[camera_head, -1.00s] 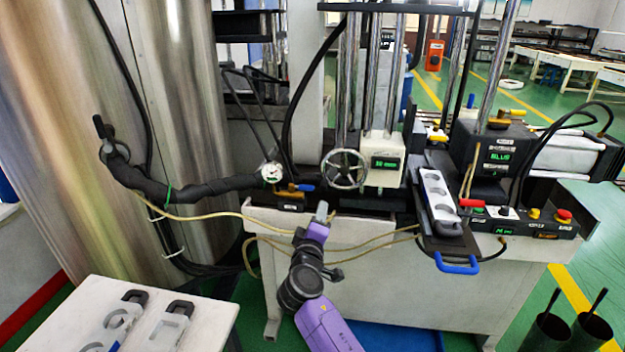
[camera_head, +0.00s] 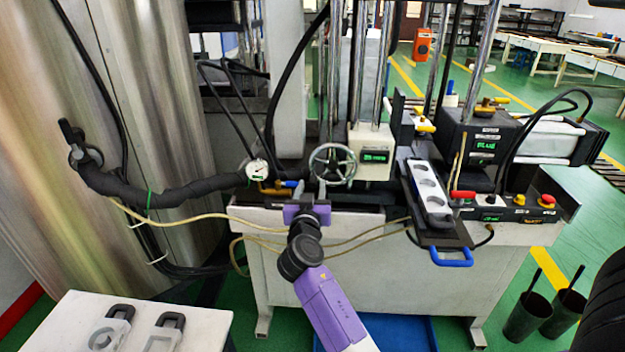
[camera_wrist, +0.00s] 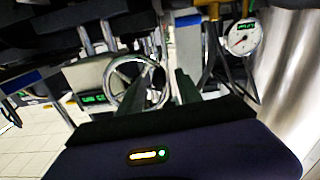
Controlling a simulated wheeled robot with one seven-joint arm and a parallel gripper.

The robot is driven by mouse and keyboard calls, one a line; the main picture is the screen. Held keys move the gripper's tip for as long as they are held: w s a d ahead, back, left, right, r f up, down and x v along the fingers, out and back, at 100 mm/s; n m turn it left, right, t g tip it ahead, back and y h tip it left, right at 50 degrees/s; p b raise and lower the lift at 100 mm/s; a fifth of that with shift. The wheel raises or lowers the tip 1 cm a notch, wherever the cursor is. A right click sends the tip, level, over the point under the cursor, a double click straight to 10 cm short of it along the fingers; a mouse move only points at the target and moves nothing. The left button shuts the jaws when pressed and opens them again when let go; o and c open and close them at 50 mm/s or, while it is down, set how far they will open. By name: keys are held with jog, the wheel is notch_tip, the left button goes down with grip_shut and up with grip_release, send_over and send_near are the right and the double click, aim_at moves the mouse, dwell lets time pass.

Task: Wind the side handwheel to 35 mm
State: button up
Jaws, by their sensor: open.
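The side handwheel (camera_head: 332,164) is a spoked chrome wheel on the front of the press, left of a cream box (camera_head: 369,140) with a small green display (camera_head: 376,155). The display's digits are too blurred to read surely. My gripper (camera_head: 307,205) is just below and slightly left of the wheel, apart from it as far as I can tell. In the wrist view the handwheel (camera_wrist: 135,58) lies ahead, partly behind the left finger. The two dark fingers of my gripper (camera_wrist: 159,92) are spread, with nothing held between them.
A round dial gauge (camera_head: 257,170) and brass valve sit left of the wheel. A mould tray with a blue handle (camera_head: 452,258) juts out at right. Thin hoses (camera_head: 190,225) cross the bench front. A white table (camera_head: 80,320) stands at lower left.

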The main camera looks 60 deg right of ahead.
aim_at(333, 168)
jog(key=shift+x, duration=1.65)
jog(key=shift+s, duration=0.1)
grip_shut()
